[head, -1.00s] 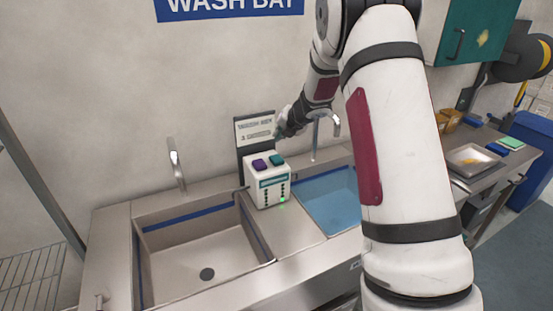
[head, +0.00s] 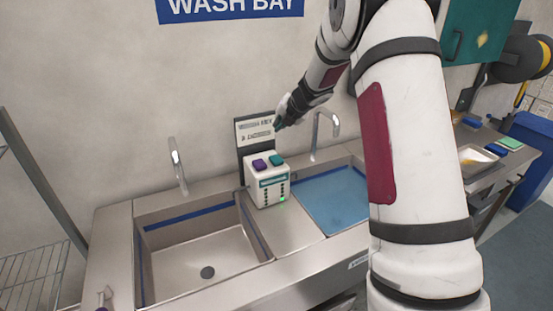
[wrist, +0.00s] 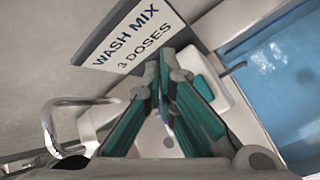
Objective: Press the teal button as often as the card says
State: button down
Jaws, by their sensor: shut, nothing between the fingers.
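The teal button (head: 276,160) sits on top of a white dispenser box (head: 268,187), right of a purple button (head: 260,165). In the wrist view the teal button (wrist: 205,88) shows partly behind my fingers. The card (head: 255,129) stands behind the box; in the wrist view the card (wrist: 130,45) reads "WASH MIX 3 DOSES". My gripper (head: 279,124) is shut and empty, above the box and in front of the card, apart from the teal button. Its teal-padded fingers (wrist: 160,75) also show in the wrist view.
An empty sink (head: 200,250) lies left of the box and a blue water-filled basin (head: 333,197) right of it. Faucets (head: 177,165) rise behind both. A green light (head: 282,199) shows on the box front.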

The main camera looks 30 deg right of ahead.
aim_at(279, 158)
jog(key=shift+f, duration=4.4)
jog(key=shift+f, duration=0.2)
jog(key=shift+f, duration=0.25)
jog(key=shift+f+p, duration=0.35)
jog(key=shift+f, duration=0.25)
jog(key=shift+r, duration=1.05)
jog(key=shift+b, duration=0.3)
jog(key=shift+r, duration=2.5)
